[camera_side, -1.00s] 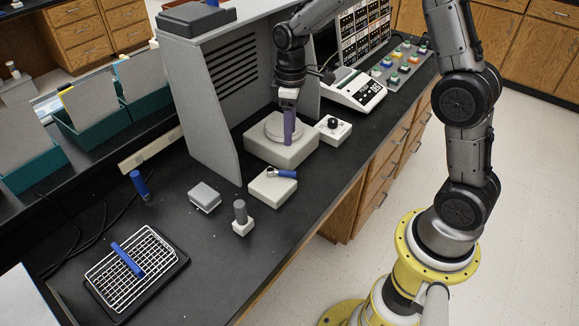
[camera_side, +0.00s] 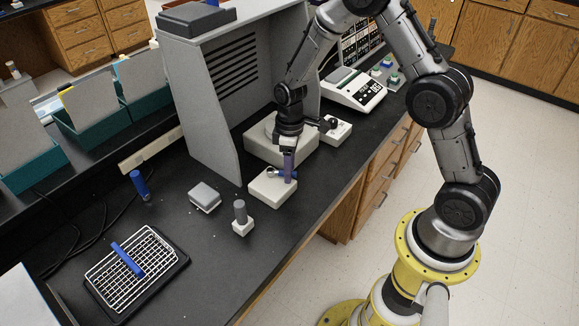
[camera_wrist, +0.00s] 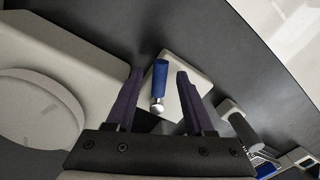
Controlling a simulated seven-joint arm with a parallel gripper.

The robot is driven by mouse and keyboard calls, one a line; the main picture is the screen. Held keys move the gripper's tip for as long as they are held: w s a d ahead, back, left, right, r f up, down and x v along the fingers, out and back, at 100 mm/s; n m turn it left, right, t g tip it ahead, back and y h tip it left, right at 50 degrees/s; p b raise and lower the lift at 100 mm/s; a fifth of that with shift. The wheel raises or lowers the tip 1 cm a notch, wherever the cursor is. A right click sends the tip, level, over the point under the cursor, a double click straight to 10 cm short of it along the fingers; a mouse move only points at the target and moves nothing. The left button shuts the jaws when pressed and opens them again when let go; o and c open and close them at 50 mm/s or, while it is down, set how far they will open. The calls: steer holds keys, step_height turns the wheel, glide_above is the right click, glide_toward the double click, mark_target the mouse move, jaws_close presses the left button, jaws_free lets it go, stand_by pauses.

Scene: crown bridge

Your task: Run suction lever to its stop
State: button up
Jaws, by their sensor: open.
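The suction lever, a blue handle (camera_side: 279,173) with a round metal pivot end, lies across the top of a small white box (camera_side: 268,190) on the black bench. In the wrist view the blue lever (camera_wrist: 160,78) shows between my two purple fingers, with its metal end toward the gripper body and the white box (camera_wrist: 174,100) under it. My gripper (camera_side: 289,178) points down over the handle end of the lever; it also shows in the wrist view (camera_wrist: 160,74), open with a gap on each side of the handle. The side view hides part of the handle behind the fingers.
A larger white unit with a round lid (camera_wrist: 40,105) stands close behind the box. A white knob box (camera_side: 337,130) is beside it. A grey-topped post (camera_side: 240,214), a small grey-lidded box (camera_side: 204,196) and a wire rack (camera_side: 130,265) stand nearer. Bench front is clear.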

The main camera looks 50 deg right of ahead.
jaws_close()
steer(key=shift+s+a+m, duration=0.1)
steer(key=shift+m, duration=0.2)
steer(key=m, duration=0.1)
steer(key=a+m, duration=0.1)
steer(key=shift+s+a+m, duration=0.1)
steer(key=shift+s+m, duration=0.1)
steer(key=shift+m, duration=0.2)
steer(key=a+m, duration=0.1)
steer(key=m, duration=0.1)
steer(key=shift+a+m, duration=0.1)
steer(key=shift+m, duration=0.3)
steer(key=shift+w+a+m+t, duration=0.15)
steer(key=shift+a+m, duration=0.2)
steer(key=shift+m, duration=0.5)
steer(key=shift+a+m+t, duration=0.1)
steer(key=shift+a+m, duration=0.25)
steer(key=shift+m, duration=0.45)
steer(key=shift+w+a+m+t, duration=0.15)
steer(key=shift+a+m, duration=0.2)
steer(key=shift+m, duration=0.5)
jaws_free()
steer(key=shift+s, duration=0.1)
